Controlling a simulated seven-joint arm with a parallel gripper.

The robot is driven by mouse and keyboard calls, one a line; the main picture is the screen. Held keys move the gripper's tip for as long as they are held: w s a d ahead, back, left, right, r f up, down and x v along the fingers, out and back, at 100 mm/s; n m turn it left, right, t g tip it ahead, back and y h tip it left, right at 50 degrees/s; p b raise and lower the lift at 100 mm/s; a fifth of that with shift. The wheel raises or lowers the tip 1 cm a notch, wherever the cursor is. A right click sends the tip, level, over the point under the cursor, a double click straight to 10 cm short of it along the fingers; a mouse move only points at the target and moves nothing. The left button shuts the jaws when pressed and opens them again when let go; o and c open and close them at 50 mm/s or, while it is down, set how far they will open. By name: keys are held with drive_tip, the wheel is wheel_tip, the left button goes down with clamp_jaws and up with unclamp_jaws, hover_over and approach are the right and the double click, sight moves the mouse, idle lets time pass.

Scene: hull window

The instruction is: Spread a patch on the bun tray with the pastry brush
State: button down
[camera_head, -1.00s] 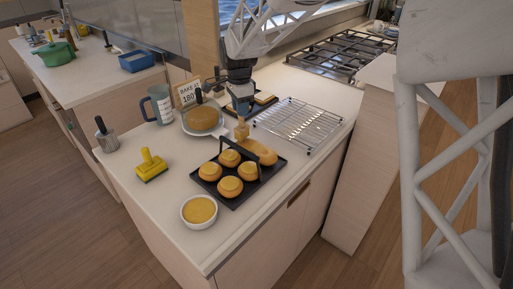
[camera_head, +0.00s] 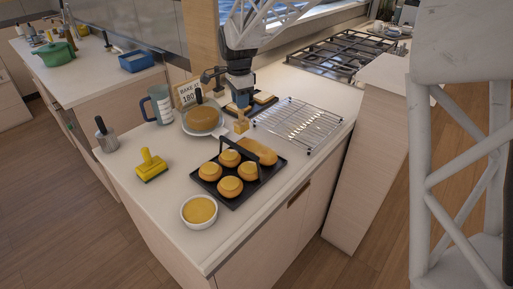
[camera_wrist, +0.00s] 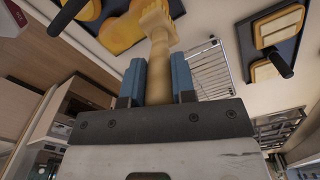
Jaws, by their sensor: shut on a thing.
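The dark bun tray (camera_head: 236,202) lies on the counter with several round golden buns (camera_head: 230,187) on it. A golden-orange patch (camera_head: 262,152) lies at its far right end. A dark upright bar stands across the tray. My gripper (camera_head: 239,99) is shut on the pastry brush (camera_head: 241,124), with the brush head pointing down, just beyond the tray's far edge and apart from it. In the wrist view, the brush's wooden handle (camera_wrist: 158,75) sits between the blue fingers (camera_wrist: 158,82). The tray shows at the upper left there, and the bristle end is partly cut off.
A white bowl of golden liquid (camera_head: 199,211) stands in front of the tray, and a yellow brush (camera_head: 151,166) lies to its left. A round dish (camera_head: 203,119), a mug (camera_head: 160,104) and a wire rack (camera_head: 298,124) stand behind. A dark board with pale slices (camera_head: 263,101) lies behind the brush.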

drive_tip(key=shift+r, duration=1.7)
drive_tip(key=shift+w+d, duration=0.1)
drive_tip(key=w+d+f+n, duration=0.2)
drive_tip(key=w+d+n, duration=0.4)
drive_tip(key=d, duration=0.3)
drive_tip(key=w+d+f+n, duration=0.3)
drive_tip(key=w+d+n, duration=0.4)
drive_tip(key=w+d, duration=0.2)
drive_tip(key=shift+f+n, duration=0.25)
drive_tip(key=shift+n, duration=0.05)
drive_tip(key=shift+s+a, duration=0.1)
drive_tip(key=shift+a, duration=0.1)
idle(0.5)
